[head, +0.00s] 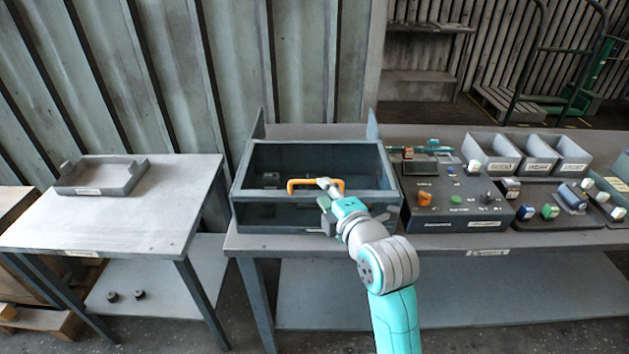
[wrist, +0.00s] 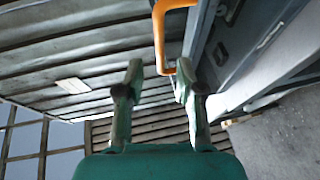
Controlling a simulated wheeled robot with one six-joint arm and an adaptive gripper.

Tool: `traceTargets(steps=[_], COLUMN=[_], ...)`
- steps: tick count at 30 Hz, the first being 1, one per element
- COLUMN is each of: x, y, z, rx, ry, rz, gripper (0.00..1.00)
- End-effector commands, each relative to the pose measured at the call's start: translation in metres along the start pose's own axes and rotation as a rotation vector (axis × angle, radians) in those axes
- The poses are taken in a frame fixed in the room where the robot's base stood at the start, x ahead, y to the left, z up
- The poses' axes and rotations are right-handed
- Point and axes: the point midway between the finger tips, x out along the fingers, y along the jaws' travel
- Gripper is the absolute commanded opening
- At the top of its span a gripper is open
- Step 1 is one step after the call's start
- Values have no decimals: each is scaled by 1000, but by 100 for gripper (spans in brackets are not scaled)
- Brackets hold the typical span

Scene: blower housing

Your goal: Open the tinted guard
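The tinted guard (head: 252,158) is a dark see-through panel in a grey frame on the box at the left of the long bench. It looks closed. An orange bar handle (head: 303,182) sits along its front edge. My gripper (head: 326,184) is at the right part of the handle and partly covers it. In the wrist view, my gripper (wrist: 158,72) has its two fingers apart, and the orange handle (wrist: 160,35) reaches down into the gap between the tips, nearer the right one. I cannot tell whether either finger touches it.
A control panel (head: 455,210) with buttons stands right of the box. Grey bins (head: 492,155) and small parts are further right. A side table (head: 110,215) with a grey tray (head: 100,180) stands at the left, across a gap.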

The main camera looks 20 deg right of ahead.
Motion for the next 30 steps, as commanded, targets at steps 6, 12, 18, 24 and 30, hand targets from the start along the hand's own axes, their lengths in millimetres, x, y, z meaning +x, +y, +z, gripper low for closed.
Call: traceTargets(steps=[6,12,18,24,30], x=[39,60,67,67,67], y=[0,0,0,0,0], z=[0,0,0,0,0], rx=[1,1,1,1,1], ry=[1,1,0,0,0], rz=[-1,-1,0,0,0], gripper=[37,37,37,37,0])
